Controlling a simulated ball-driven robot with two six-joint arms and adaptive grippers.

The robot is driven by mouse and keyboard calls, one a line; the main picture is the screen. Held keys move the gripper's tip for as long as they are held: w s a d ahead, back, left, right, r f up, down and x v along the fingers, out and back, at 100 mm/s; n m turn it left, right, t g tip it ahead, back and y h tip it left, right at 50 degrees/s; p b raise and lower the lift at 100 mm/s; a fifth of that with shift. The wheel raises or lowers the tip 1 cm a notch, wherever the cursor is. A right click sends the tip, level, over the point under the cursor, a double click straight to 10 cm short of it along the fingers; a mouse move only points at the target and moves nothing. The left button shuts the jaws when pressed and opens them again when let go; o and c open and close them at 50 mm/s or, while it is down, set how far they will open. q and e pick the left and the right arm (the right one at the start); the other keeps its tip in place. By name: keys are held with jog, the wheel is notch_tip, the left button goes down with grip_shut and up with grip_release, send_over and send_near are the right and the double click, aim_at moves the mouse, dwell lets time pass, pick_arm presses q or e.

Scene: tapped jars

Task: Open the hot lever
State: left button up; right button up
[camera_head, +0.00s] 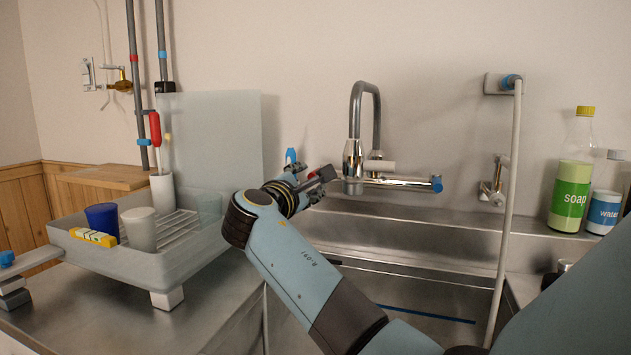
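The tap (353,160) is a chrome wall fitting with a tall curved spout and a horizontal bar running right to a blue end (437,184). A small red patch (312,175) shows at its left side, in the area of the hot lever. My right gripper (308,178) is at this left side and covers most of the lever. It looks very near or touching; contact and finger gap are unclear.
A drying rack (150,262) with a blue cup (102,219), a pale cup (139,229) and a yellow box (93,237) stands at left. A white hose (507,190) hangs right of the tap. Soap (570,190) and water (603,211) bottles stand on the right ledge.

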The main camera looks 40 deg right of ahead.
jog(key=x, duration=0.5)
jog(key=shift+w+d, duration=0.15)
jog(key=shift+d, duration=0.2)
grip_shut()
